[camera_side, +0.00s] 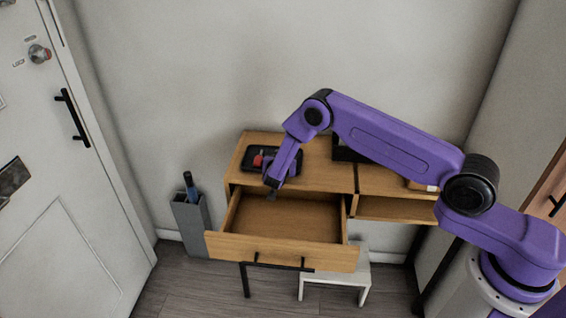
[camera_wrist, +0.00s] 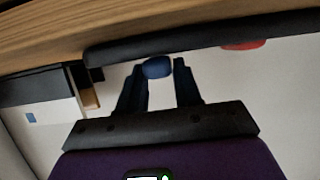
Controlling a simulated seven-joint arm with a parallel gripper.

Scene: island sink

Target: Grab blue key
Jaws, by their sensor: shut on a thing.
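The blue key (camera_wrist: 158,68) shows in the wrist view as a rounded blue piece between the two dark fingertips. My gripper (camera_wrist: 157,72) is shut on it, with the fingers still some way apart around it. In the side view my gripper (camera_side: 271,187) points down in front of the black tray, above the open drawer. I cannot make out the blue key there, as the gripper hides it or it is too small.
A black tray (camera_side: 250,166) with a red item (camera_side: 258,158) lies on the wooden desk (camera_side: 320,172). The open drawer (camera_side: 262,246) sticks out below and looks empty. A grey umbrella stand (camera_side: 190,222) is at the left, and a white stool (camera_side: 345,274) stands under the desk.

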